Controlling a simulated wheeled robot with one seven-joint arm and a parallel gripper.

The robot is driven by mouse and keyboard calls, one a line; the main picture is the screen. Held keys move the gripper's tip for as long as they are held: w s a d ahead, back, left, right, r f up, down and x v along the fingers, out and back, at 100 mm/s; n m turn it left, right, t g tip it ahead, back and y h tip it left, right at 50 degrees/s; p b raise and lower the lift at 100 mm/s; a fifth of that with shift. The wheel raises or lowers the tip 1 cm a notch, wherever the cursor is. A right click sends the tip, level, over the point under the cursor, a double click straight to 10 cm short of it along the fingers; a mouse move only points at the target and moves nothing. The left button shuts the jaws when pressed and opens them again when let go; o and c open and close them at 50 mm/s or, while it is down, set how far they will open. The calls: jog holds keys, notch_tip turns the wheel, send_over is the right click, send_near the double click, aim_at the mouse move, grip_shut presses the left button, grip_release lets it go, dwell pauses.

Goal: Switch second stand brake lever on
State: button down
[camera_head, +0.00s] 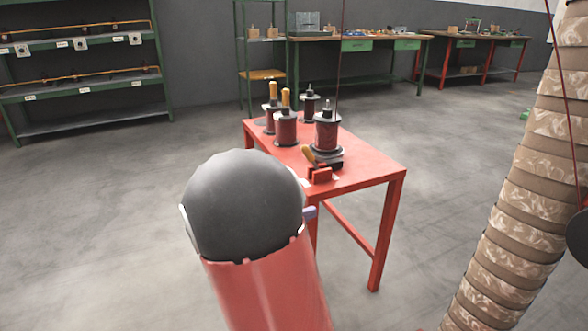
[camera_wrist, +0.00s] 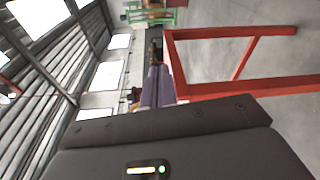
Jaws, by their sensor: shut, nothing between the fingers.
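Several stands with dark red coils are on the red table (camera_head: 365,165). The front right coil (camera_head: 327,135) sits on a dark base. A short yellow lever-like handle (camera_head: 308,154) tilts beside that base, near a red block (camera_head: 320,175). Two other coils (camera_head: 286,128) at the left have upright orange handles (camera_head: 273,92) above them. I cannot tell which is the second stand. My gripper (camera_wrist: 157,72) is shut and empty, with purple fingers, in the wrist view. In the head view my arm hides most of it; a purple bit shows by the table's near edge.
The red table frame (camera_wrist: 235,88) fills the right of the wrist view, turned sideways. A thick ribbed column (camera_head: 525,170) stands at the right of the head view. Green shelves (camera_head: 85,90) and workbenches (camera_head: 350,40) line the back wall. The floor around the table is clear.

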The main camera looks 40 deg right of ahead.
jog(key=w+a+f+n+t+h, duration=0.1)
jog(key=w+n+t, duration=0.2)
jog(key=w+t, duration=0.2)
jog(key=w+a+f+n+t+h, duration=0.1)
jog(key=w+n+t+h, duration=0.1)
jog(key=w+n+t, duration=0.2)
jog(key=w+t, duration=0.1)
jog(key=w, duration=0.2)
jog(key=shift+w+a+f+h+b, duration=0.15)
jog(key=shift+w+f+h+b, duration=0.1)
jog(key=shift+h+b, duration=0.1)
jog(key=p, duration=0.1)
send_near(311, 160)
jog(key=shift+w+d+r, duration=1.9)
jog(key=shift+w+d, duration=0.25)
jog(key=shift+w, duration=0.25)
jog(key=shift+r, duration=0.1)
